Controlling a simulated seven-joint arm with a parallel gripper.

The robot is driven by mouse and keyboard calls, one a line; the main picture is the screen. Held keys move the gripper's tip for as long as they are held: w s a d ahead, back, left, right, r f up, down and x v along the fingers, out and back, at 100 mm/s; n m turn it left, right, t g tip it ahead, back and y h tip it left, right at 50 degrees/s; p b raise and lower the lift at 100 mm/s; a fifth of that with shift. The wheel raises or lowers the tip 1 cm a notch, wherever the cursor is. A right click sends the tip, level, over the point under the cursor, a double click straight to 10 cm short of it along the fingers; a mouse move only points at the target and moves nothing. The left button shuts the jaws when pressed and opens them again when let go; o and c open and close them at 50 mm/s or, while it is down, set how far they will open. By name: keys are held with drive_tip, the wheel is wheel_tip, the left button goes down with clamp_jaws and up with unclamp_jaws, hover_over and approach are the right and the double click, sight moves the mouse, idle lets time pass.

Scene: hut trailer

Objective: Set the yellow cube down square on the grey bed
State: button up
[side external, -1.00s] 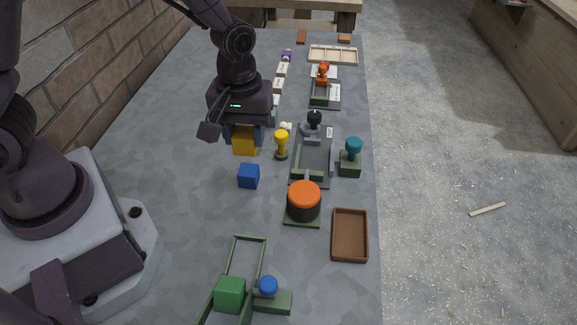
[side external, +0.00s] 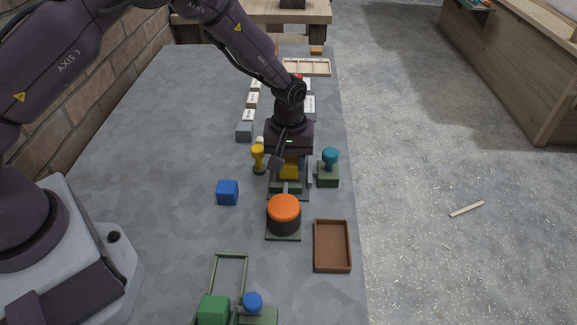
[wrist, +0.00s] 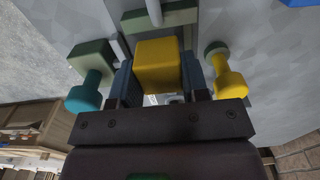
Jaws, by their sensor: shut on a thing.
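The yellow cube (side external: 288,171) is between the fingers of my gripper (side external: 289,176), which is shut on it. The wrist view shows the cube (wrist: 158,66) gripped between both fingers (wrist: 158,82). It is over the grey bed (side external: 303,197), a dark long plate with a green bar across its near end. My gripper hides most of the bed, and I cannot tell whether the cube touches it. The green bar (wrist: 160,18) shows just beyond the cube in the wrist view.
A teal knob on a green block (side external: 329,165) stands right of the bed, a yellow knob (side external: 258,158) left. An orange-topped button (side external: 284,212) is in front. A blue cube (side external: 227,192), grey cube (side external: 244,131) and brown tray (side external: 332,246) stand nearby. Clear table lies left.

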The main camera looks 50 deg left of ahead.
drive_tip(key=shift+f, duration=1.05)
drive_tip(key=shift+f, duration=0.1)
drive_tip(key=o, duration=0.6)
